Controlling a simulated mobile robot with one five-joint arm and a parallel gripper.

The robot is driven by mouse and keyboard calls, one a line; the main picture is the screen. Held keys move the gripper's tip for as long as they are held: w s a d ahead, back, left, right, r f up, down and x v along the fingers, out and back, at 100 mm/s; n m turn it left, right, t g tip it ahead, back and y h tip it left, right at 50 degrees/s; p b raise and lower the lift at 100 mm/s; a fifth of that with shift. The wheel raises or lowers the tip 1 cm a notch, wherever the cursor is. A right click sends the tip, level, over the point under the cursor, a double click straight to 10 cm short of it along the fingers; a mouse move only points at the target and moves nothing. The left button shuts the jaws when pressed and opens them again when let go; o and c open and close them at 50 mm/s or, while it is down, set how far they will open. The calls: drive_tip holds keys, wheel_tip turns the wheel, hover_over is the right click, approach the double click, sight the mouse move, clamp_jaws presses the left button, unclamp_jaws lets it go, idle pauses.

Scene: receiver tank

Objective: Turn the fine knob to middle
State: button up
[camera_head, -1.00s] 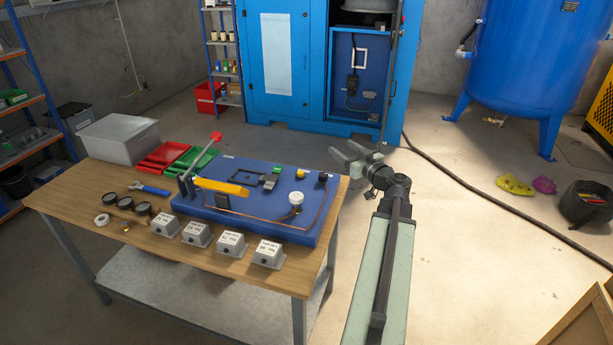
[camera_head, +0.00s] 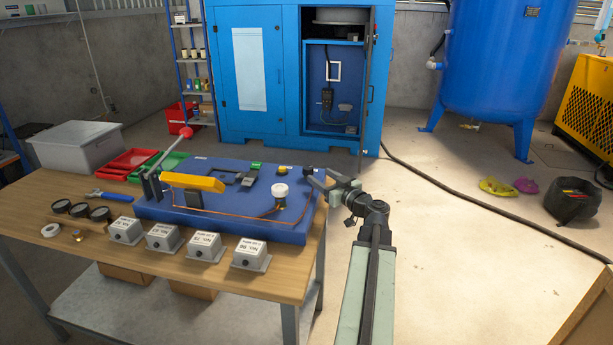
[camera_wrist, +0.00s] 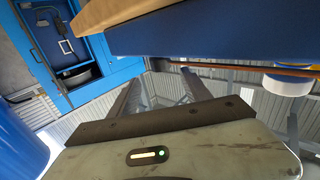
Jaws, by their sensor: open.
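A blue board (camera_head: 245,230) lies on the wooden workbench. At its right end are a white-topped round knob (camera_head: 280,191), a small black knob (camera_head: 308,169) at the back corner and a small yellow piece (camera_head: 283,170). I cannot read which is the fine knob or how it is turned. My gripper (camera_head: 321,178) is open and empty at the board's right edge, close to the black knob in the picture; contact cannot be told. In the wrist view its two fingers (camera_wrist: 158,92) are apart, with the board (camera_wrist: 205,32) and white-topped knob (camera_wrist: 288,84) beside them.
On the board are a red-tipped lever (camera_head: 186,132) and a yellow bar (camera_head: 192,182). Several grey labelled boxes (camera_head: 204,247) line the bench front. Red (camera_head: 130,163) and green trays and a grey bin (camera_head: 76,147) stand back left.

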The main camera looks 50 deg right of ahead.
sight(311, 170)
drive_tip(key=w, duration=0.2)
drive_tip(key=w+d, duration=0.1)
drive_tip(key=w, duration=0.5)
drive_tip(key=shift+d, duration=0.15)
clamp_jaws()
drive_tip(key=shift+d+r, duration=0.1)
drive_tip(key=shift+d, duration=0.15)
drive_tip(key=shift+a, duration=0.2)
